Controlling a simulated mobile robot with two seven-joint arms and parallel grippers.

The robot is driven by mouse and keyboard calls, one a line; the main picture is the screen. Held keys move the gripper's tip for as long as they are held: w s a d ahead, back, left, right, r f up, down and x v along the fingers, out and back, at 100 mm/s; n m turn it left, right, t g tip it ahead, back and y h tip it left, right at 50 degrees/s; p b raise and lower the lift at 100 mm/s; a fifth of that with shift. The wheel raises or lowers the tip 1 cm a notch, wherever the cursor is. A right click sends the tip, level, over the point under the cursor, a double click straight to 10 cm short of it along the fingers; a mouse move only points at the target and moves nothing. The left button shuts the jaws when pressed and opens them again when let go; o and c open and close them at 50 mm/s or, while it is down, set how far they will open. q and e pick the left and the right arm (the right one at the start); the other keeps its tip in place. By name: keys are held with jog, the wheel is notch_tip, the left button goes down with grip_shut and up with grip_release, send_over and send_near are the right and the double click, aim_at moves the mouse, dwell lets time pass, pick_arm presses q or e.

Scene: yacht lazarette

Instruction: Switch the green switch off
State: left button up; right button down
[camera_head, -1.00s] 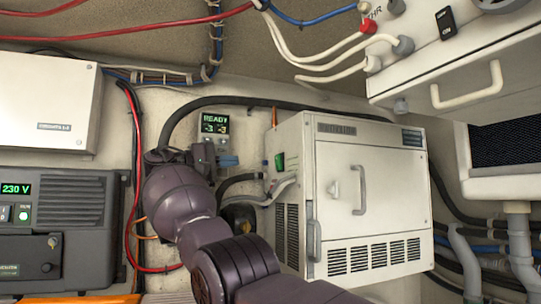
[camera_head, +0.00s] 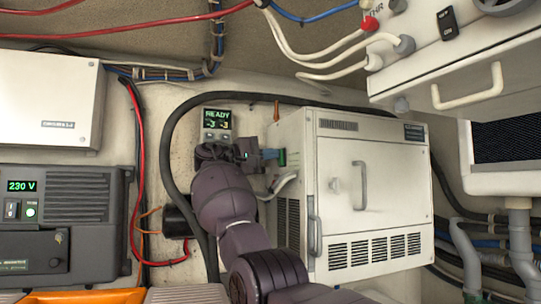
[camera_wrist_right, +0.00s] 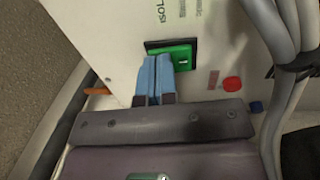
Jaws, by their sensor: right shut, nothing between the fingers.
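The green switch (camera_wrist_right: 183,53) sits in a dark frame on the side wall of the white cabinet (camera_head: 375,190), beside lettering that starts "ISOL". In the head view, a small part of the green switch (camera_head: 282,158) shows beyond my fingers. My right gripper (camera_wrist_right: 155,65) has its blue fingers pressed together with nothing between them. Its tips are at the left part of the switch and cover some of it; I cannot tell if they touch. In the head view, the right gripper (camera_head: 271,154) points right toward the cabinet's side. My left gripper is not in view.
Grey hoses (camera_wrist_right: 283,60) run close on the right. A small READY display (camera_head: 216,120) is behind my wrist. A dark unit reading 230 V (camera_head: 60,220) stands left.

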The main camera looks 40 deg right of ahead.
jog(key=shift+s+d+r+p, duration=0.15)
jog(key=shift+r+p, duration=0.2)
jog(key=shift+p, duration=0.2)
jog(key=shift+s+d+r+p, duration=0.15)
jog(key=shift+r+p, duration=0.15)
jog(key=shift+p, duration=0.2)
jog(key=f+b+v, duration=0.1)
jog(key=b+v, duration=0.1)
jog(key=v, duration=0.9)
jog(key=shift+w, duration=0.25)
jog(key=shift+a, duration=0.1)
